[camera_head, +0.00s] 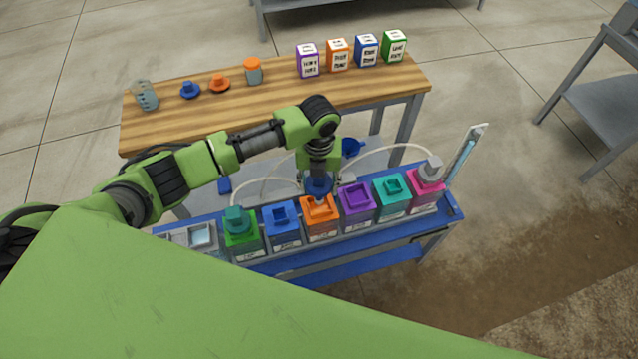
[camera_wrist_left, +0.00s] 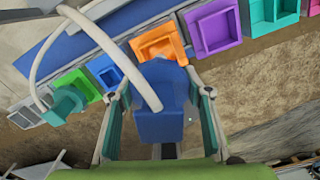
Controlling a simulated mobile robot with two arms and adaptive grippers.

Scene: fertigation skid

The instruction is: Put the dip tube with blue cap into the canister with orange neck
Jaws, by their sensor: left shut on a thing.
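My left gripper (camera_head: 318,178) is shut on the blue cap (camera_head: 319,187) of the dip tube. It holds the cap just above the canister with orange neck (camera_head: 320,218), in the middle of the row. A short pale piece shows below the cap, over the orange opening; whether the tube's end is inside I cannot tell. In the left wrist view the blue cap (camera_wrist_left: 162,112) sits between the fingers (camera_wrist_left: 160,125), with a white hose beside it. The orange neck (camera_wrist_left: 158,46) lies just beyond the cap there, and the tube is hidden. My right gripper is not in view.
Green (camera_head: 242,235), blue (camera_head: 282,225), purple (camera_head: 357,203), teal (camera_head: 391,190) and magenta (camera_head: 425,192) canisters stand close alongside on the blue skid (camera_head: 450,212). White hoses arch behind them. The wooden table (camera_head: 180,112) behind carries caps, jars and several labelled boxes.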

